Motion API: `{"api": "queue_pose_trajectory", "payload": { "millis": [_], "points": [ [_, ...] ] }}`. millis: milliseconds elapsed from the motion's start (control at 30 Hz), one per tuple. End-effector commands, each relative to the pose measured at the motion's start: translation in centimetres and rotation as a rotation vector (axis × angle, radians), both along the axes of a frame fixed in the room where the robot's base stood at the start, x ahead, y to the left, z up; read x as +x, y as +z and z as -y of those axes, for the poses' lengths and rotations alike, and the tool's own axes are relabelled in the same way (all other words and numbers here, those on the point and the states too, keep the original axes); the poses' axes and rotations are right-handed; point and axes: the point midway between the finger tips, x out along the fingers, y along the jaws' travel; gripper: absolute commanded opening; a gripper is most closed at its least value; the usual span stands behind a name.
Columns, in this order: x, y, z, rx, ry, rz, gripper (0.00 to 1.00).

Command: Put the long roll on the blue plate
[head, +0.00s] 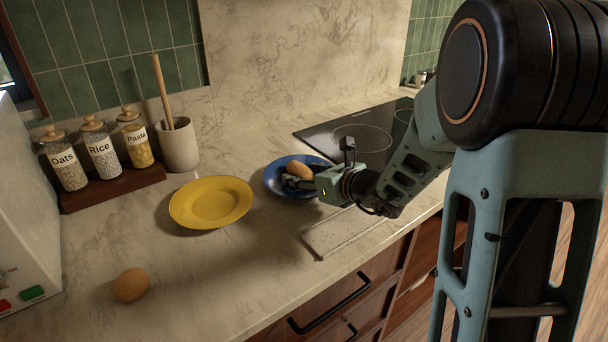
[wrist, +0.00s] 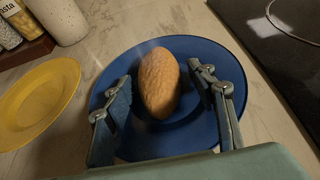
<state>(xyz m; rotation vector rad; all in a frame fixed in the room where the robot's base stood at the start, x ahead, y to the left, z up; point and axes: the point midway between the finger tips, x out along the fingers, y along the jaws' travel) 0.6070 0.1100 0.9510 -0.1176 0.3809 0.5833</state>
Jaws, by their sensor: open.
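The long roll (head: 299,169) is brown and elongated and lies on the blue plate (head: 270,180). In the wrist view the long roll (wrist: 158,78) sits in the middle of the blue plate (wrist: 150,142). My gripper (head: 296,181) is over the plate with its fingers open. In the wrist view the fingers of my gripper (wrist: 160,92) stand on either side of the roll, with gaps between them and it. In the head view the fingers hide part of the roll and my gripper covers the plate's right side.
A yellow plate (head: 181,207) is left of the blue plate. A round roll (head: 131,285) lies at the front left. Labelled jars (head: 101,157) and a utensil crock (head: 178,147) stand behind. A hob (head: 322,132) is behind the blue plate; a pale board (head: 335,234) lies in front.

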Motion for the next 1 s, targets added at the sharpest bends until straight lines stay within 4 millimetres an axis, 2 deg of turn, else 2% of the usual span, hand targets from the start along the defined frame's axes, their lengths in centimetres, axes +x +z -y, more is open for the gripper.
{"api": "queue_pose_trajectory", "payload": {
  "millis": [167,500,700,1000],
  "points": [
    [-0.6,0.8,0.6,0.0,-0.003,0.001,0.51],
    [-6.1,3.6,4.2,-0.001,-0.003,0.002,0.51],
    [-8.4,4.6,5.7,0.0,-0.003,0.001,0.51],
    [-9.3,4.9,6.2,0.0,0.0,0.0,0.51]
  ]
}}
